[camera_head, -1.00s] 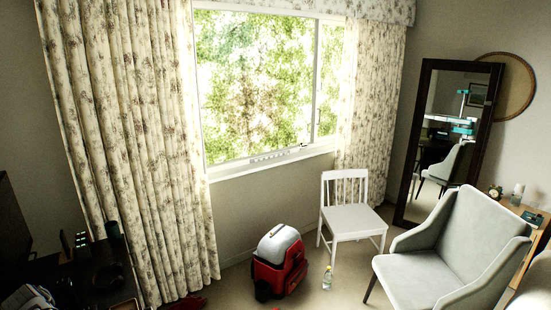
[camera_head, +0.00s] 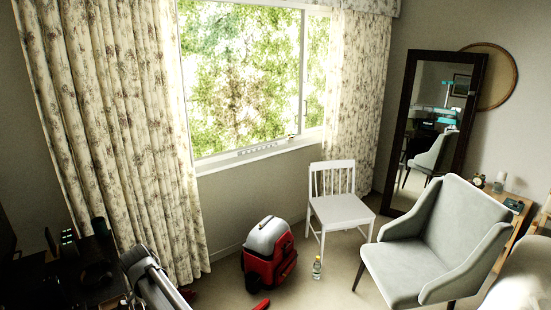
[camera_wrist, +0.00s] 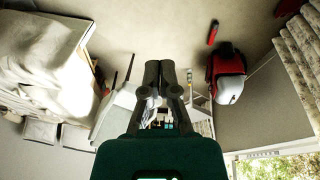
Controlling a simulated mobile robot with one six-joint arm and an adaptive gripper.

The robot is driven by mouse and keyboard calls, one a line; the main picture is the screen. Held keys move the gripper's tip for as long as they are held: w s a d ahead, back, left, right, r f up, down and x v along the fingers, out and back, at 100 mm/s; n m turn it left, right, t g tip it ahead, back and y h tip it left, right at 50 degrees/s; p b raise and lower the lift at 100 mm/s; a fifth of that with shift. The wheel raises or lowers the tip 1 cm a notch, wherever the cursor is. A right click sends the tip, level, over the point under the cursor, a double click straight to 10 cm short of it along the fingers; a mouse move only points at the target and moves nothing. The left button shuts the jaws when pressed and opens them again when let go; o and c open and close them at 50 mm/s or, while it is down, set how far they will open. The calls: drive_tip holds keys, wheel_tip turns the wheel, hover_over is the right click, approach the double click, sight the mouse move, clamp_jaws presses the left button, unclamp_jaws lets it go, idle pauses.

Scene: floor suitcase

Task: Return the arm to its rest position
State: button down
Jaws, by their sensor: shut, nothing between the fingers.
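My gripper (camera_wrist: 166,75) shows in the middle of the wrist view, its dark fingers together with nothing between them. It is held up in the air, clear of the furniture and floor. The wrist view is upside down, with the floor at the top. A grey and black part of my arm (camera_head: 150,277) rises at the lower left of the head view. I cannot tell whether the fingers show there.
A red and grey suitcase (camera_head: 268,253) stands on the floor below the window. A red object (camera_head: 262,304) and a bottle (camera_head: 317,267) are near it. A white chair (camera_head: 340,209), a grey armchair (camera_head: 428,262) and a dark desk (camera_head: 92,288) stand around.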

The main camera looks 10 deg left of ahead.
drive_tip(key=w+d+n, duration=0.1)
drive_tip(key=w+d, duration=0.2)
drive_tip(key=d, duration=0.7)
drive_tip(key=w+d+n+g, duration=0.1)
drive_tip(key=w+d, duration=0.3)
drive_tip(key=d, duration=0.7)
drive_tip(key=w+d+n, duration=0.1)
drive_tip(key=w+d, duration=0.2)
drive_tip(key=d, duration=0.7)
drive_tip(key=s+d+n+y, duration=0.1)
drive_tip(key=s+d, duration=0.2)
drive_tip(key=d, duration=1.2)
drive_tip(key=s+d+n+y, duration=0.1)
drive_tip(key=s+d, duration=0.3)
drive_tip(key=d, duration=1.1)
drive_tip(key=shift+d+f+n, duration=0.25)
drive_tip(key=shift+d+n, duration=0.15)
drive_tip(key=shift+s, duration=0.2)
